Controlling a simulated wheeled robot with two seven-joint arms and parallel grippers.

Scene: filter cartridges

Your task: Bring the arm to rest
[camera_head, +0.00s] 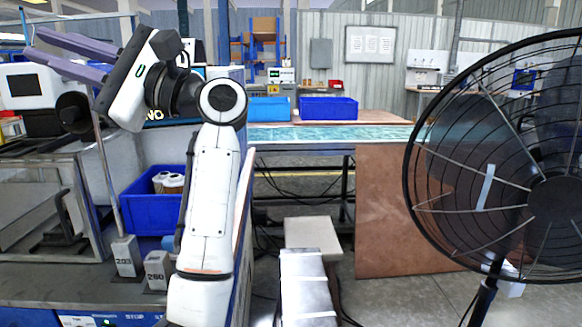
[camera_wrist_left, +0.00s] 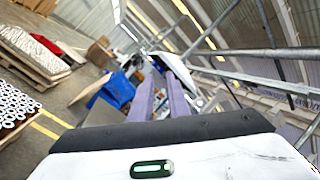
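My left arm rises through the left part of the head view, its wrist bent over to the upper left. My left gripper (camera_head: 33,42) has two purple fingers that point up and left, with a gap between them. Nothing shows between them. In the left wrist view the two fingers of the left gripper (camera_wrist_left: 162,78) also stand apart and empty. The left gripper is high above the bench, clear of the objects there. My right arm and right gripper are not in view.
A blue bin (camera_head: 150,212) with cartridges (camera_head: 171,183) and grey blocks marked 203 (camera_head: 127,257) and 260 (camera_head: 158,271) stand left of my arm. A large black fan (camera_head: 440,205) stands at right. Blue bins (camera_head: 328,108) sit on the rear table.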

